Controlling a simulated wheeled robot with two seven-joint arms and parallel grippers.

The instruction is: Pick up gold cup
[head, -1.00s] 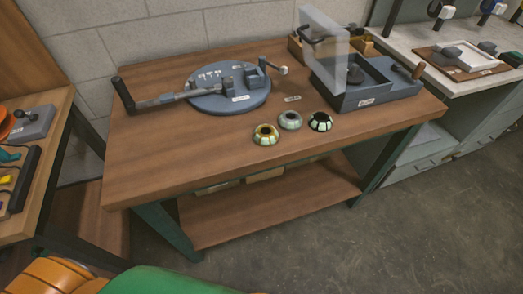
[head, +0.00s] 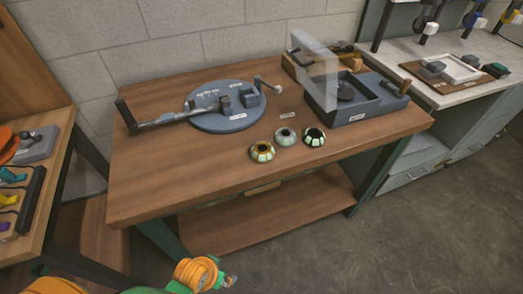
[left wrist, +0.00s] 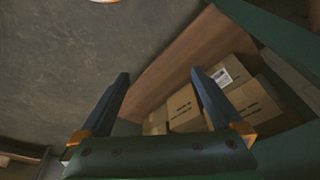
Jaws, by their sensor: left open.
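The gold cup (head: 261,152) is a small, round cup with pale panels and a dark centre. It stands on the wooden table near its front edge, leftmost of three similar cups. A silver-grey cup (head: 286,137) and a black cup (head: 314,137) stand to its right. My left gripper (left wrist: 160,78) shows in the left wrist view with its two fingers wide apart and nothing between them. In the head view my left arm is low in front of the table, below the cups and away from them. The gold cup is not visible in the left wrist view. My right gripper is not in view.
A round blue-grey fixture (head: 225,122) with a long handle sits behind the cups. A dark tray (head: 370,112) with a clear panel stands to the right. The table's front left is bare. Cardboard boxes (left wrist: 185,105) lie beyond the fingers in the left wrist view.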

